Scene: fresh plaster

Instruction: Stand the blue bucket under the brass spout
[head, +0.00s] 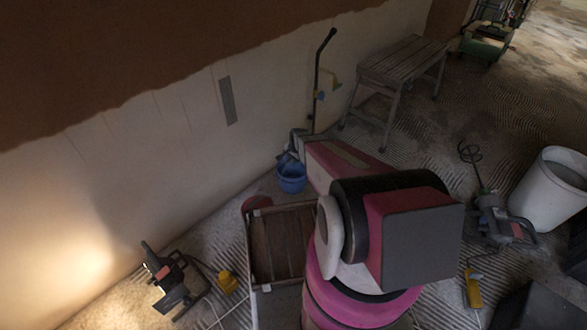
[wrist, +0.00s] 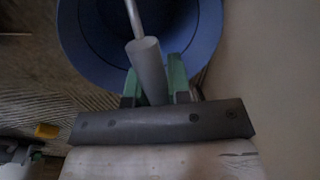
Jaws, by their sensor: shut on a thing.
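The blue bucket (head: 292,177) is upright near the foot of the wall in the head view, and its open inside fills the top of the wrist view (wrist: 85,35). My gripper (wrist: 156,85) has its green fingers closed on the grey grip (wrist: 148,62) of the bucket's wire handle. I cannot tell whether the bucket touches the floor. A dark upright pipe (head: 316,75) with a bent top stands by the wall, right of and beyond the bucket. A small brass-yellow piece (head: 334,82), seemingly the spout, sticks out from it; the bucket is not beneath it.
A slatted bench (head: 403,62) stands right of the pipe. A power tool (head: 168,280) and a yellow piece (head: 228,282) lie at the lower left. A mixer (head: 496,222) and a white tub (head: 549,190) are on the right. Ridged floor between bench and mixer is open.

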